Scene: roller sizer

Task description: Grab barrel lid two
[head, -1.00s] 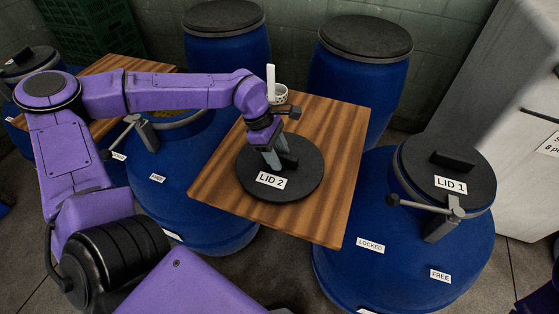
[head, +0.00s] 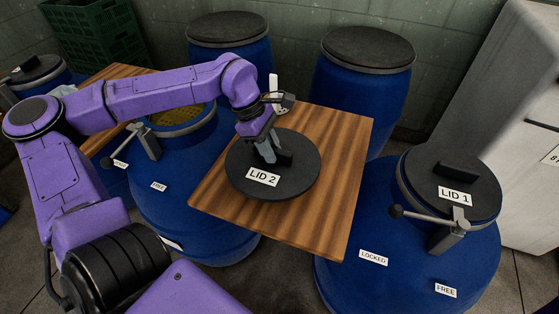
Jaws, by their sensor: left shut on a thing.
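Barrel lid two (head: 295,179) is a round black disc with a white "LID 2" label and a raised black handle block. It is over the wooden board (head: 345,150) in the middle of the head view; I cannot tell whether it touches the board. My left gripper (head: 268,155) comes down on the lid from above and is shut on its handle, hiding part of it. My right gripper does not show.
An open blue barrel (head: 180,195) with a lever clamp stands left of the board. Barrel lid one (head: 470,180) sits on a blue barrel (head: 400,265) at right, beside its lever (head: 425,217). Closed barrels (head: 365,90) stand behind. Green crates (head: 95,40) are at back left.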

